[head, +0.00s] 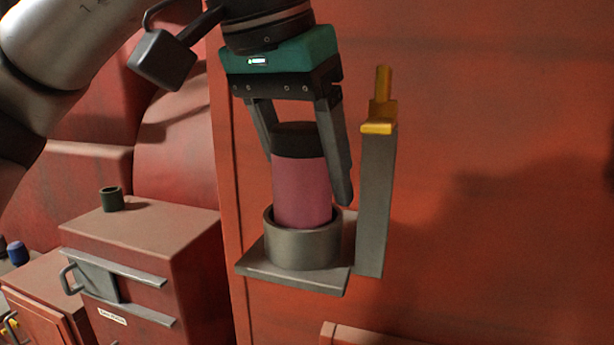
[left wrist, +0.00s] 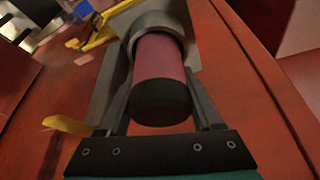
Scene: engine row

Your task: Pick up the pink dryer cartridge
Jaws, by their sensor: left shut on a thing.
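The pink dryer cartridge (head: 301,190) stands upright with its lower end inside a grey ring-shaped holder (head: 303,245) on a bracket. It has a black top cap. My left gripper (head: 312,196) comes down from above with one finger on each side of the cartridge and is shut on it. In the left wrist view the pink cartridge (left wrist: 160,58) lies between the two fingers, its black cap towards the camera and its far end in the grey holder (left wrist: 150,20). The cartridge's bottom is hidden in the holder. My right gripper is not in view.
A grey upright post with a yellow top (head: 379,125) stands just right of the gripper. A red wall (head: 480,130) lies behind. At left, a red cabinet (head: 190,245) carries a small dark green cup (head: 112,199). A blue item (head: 16,252) stands at far left.

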